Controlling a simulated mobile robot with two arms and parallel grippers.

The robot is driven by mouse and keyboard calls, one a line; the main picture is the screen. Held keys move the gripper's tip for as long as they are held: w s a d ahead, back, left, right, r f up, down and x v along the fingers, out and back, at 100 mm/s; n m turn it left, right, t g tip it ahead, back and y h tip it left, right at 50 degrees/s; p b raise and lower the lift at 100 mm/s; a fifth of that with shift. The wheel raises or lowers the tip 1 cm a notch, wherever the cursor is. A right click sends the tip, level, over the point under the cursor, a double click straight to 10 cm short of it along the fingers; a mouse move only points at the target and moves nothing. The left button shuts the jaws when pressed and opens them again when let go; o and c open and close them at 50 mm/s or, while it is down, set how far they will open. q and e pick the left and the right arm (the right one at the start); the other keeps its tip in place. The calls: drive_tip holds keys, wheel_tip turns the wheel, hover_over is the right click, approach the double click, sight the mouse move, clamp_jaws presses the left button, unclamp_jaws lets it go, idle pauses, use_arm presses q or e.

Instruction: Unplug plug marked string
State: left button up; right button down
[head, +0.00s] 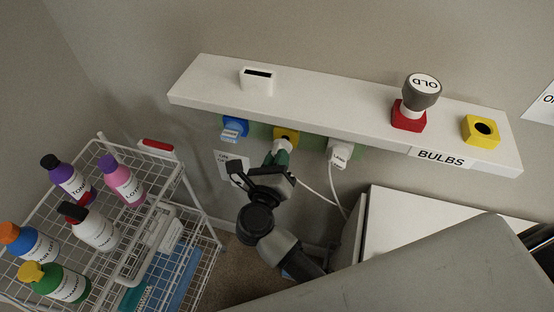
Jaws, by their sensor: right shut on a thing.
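A strip of sockets runs on the wall under the white shelf. A blue plug (235,129) with a small pale label sits to the left. A white plug with a label (340,153) sits to the right, with a white cord hanging from it. I cannot clearly read the word "string" on any plug. My left gripper is out of view.
The white shelf (330,115) overhangs the sockets and carries a grey-topped OLD stamp-like bulb (422,90) on a red base and a yellow holder (482,130). A wire cart (190,190) with several bottles stands at the left. A white cabinet (415,225) stands at the right.

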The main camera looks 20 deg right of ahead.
drive_tip(key=shift+x, duration=1.05)
drive_tip(key=c, duration=1)
unclamp_jaws()
drive_tip(key=shift+c, duration=0.2)
drive_tip(key=b+v, duration=0.2)
drive_tip(key=v, duration=0.9)
drive_tip(key=shift+w, duration=0.1)
